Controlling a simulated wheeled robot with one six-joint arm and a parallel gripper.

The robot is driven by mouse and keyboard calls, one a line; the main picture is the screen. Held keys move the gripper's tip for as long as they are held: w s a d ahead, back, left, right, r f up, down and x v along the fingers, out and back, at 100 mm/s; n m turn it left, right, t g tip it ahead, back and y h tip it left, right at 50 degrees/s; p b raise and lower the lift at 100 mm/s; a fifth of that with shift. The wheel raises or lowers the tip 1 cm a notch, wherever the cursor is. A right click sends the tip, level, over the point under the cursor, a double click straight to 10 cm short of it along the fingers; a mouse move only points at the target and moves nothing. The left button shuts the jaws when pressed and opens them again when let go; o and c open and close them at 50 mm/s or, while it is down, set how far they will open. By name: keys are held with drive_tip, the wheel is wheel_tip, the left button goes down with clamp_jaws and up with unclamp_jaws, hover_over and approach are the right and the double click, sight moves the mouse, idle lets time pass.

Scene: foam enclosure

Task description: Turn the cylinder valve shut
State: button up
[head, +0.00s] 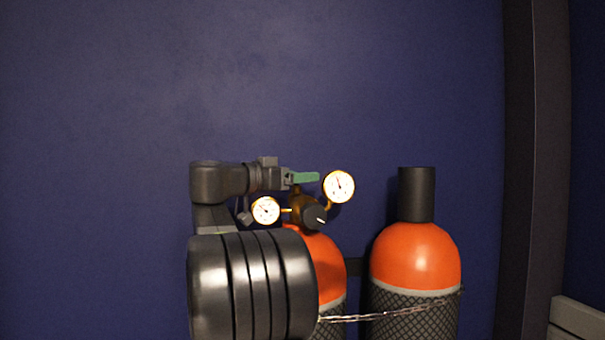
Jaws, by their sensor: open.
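An orange cylinder (326,262) stands behind my arm, its left side hidden. On top sits a brass regulator with a black knob (316,216), a left gauge (265,210) and a right gauge (339,186). A green valve handle (306,177) sits level above the regulator, left of the right gauge. My gripper (288,178) is open, at the left end of the green handle. Whether the fingers touch or surround the handle cannot be told. The valve stem beneath is mostly hidden.
A second orange cylinder (415,256) with a black cap (416,194) stands to the right. A chain (390,315) runs across the fronts of both cylinders. A dark blue wall (250,80) is behind, and a dark post (534,150) rises at right.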

drive_tip(key=shift+x, duration=0.85)
drive_tip(key=c, duration=1)
drive_tip(key=shift+o, duration=0.2)
drive_tip(key=shift+s+m+g+h+p, duration=0.1)
drive_tip(key=shift+m+g+h+p, duration=0.1)
drive_tip(key=shift+m+g+h, duration=0.55)
drive_tip(key=shift+s+m+g+h+p, duration=0.1)
drive_tip(key=shift+m+g+h+p, duration=0.15)
drive_tip(key=shift+m+g, duration=0.85)
drive_tip(key=shift+n+g, duration=0.25)
drive_tip(key=o, duration=1)
drive_tip(key=shift+c, duration=0.2)
drive_tip(key=b+v, duration=0.1)
drive_tip(key=v, duration=1.2)
drive_tip(key=shift+s+a, duration=0.15)
drive_tip(key=shift+a, duration=0.2)
